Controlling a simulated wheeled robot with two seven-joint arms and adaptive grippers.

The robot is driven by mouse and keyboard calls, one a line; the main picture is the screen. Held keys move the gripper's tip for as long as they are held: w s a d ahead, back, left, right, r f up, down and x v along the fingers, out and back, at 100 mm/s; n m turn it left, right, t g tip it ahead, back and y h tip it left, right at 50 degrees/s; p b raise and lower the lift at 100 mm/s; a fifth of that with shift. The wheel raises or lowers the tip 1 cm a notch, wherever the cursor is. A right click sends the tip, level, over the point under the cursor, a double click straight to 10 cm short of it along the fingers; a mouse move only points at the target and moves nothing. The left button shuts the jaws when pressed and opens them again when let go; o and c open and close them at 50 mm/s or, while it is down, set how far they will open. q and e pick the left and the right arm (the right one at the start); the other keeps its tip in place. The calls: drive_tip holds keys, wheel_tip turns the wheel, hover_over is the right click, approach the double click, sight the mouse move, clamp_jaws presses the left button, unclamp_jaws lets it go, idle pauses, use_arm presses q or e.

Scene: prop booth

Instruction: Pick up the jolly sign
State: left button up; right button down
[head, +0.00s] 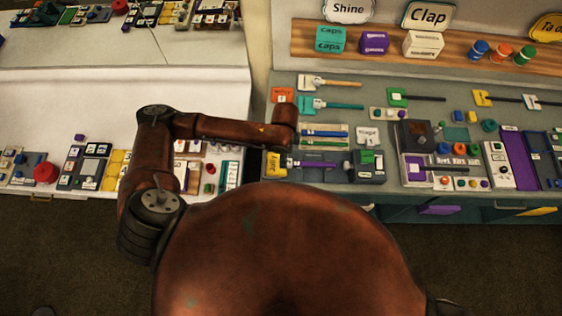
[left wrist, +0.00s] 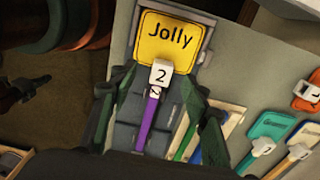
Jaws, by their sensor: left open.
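The jolly sign is a yellow square plate marked "Jolly" on a purple handle with a white tag reading 2. In the head view the jolly sign (head: 274,164) lies at the counter's front left, its handle pointing right. In the left wrist view the jolly sign (left wrist: 172,42) fills the top middle. My left gripper (left wrist: 160,88) is open, its dark fingers on either side of the tag and purple handle, apart from them. In the head view my left arm reaches over the counter just behind the sign; its fingers are hard to make out there. My right gripper is not in view.
A teal sign (left wrist: 272,127) and an orange one (left wrist: 308,97) lie close by to the right. A tray with blue and green sticks (head: 324,136) lies behind the handle. A dark box (head: 368,166) stands at the handle's right end. The counter is crowded.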

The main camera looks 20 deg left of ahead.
sight(279, 163)
use_arm(q)
drive_tip(key=shift+f, duration=0.45)
drive_tip(key=f, duration=0.3)
drive_tip(key=f+p, duration=0.1)
drive_tip(key=shift+w+f, duration=0.15)
drive_tip(key=shift+w, duration=0.2)
drive_tip(key=shift+f, duration=0.25)
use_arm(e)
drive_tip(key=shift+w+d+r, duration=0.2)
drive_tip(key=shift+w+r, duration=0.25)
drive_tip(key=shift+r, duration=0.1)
use_arm(q)
drive_tip(key=shift+c, duration=0.2)
clamp_jaws()
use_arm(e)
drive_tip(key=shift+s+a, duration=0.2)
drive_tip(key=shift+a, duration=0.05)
